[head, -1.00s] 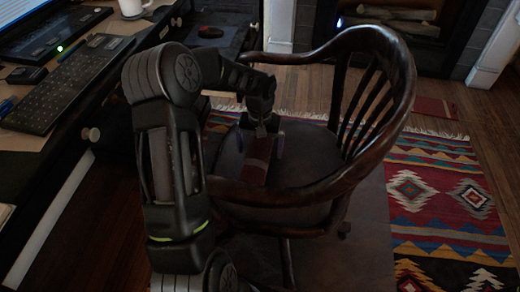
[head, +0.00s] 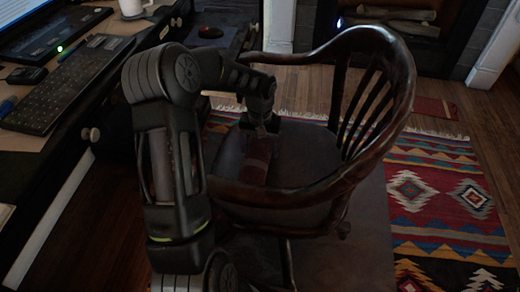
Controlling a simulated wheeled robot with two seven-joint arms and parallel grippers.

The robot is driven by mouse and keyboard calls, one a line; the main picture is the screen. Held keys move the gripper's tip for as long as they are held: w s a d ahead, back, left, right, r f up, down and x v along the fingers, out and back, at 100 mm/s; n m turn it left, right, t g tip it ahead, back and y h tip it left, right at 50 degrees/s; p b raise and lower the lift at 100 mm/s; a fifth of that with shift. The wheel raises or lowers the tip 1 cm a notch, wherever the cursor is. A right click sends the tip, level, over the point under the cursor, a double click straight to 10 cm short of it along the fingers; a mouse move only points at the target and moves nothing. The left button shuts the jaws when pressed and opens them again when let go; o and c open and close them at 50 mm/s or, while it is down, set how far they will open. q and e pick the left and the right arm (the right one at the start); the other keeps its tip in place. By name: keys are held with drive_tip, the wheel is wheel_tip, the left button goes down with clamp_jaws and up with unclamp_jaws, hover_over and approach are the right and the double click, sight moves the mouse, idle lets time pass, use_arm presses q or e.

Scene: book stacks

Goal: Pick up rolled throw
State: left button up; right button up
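The rolled throw (head: 257,162) is a dark red roll with a paler band, lying on the seat of the wooden armchair (head: 300,155). Its near end is partly hidden by the chair's curved arm rail. My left gripper (head: 260,132) points down at the far part of the throw, its fingers at or around the roll. The fingers are small and dark, and I cannot tell whether they press on it. My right gripper is not in view.
The chair's curved rail (head: 285,196) and slatted back surround the seat at the near side and right. A patterned rug (head: 440,190) lies at the right.

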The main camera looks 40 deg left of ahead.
use_arm(q)
drive_tip(key=shift+c, duration=0.9)
wheel_tip(320, 180, up, 10)
drive_tip(key=p, duration=0.2)
drive_tip(key=shift+p, duration=0.3)
drive_tip(key=shift+w, duration=0.1)
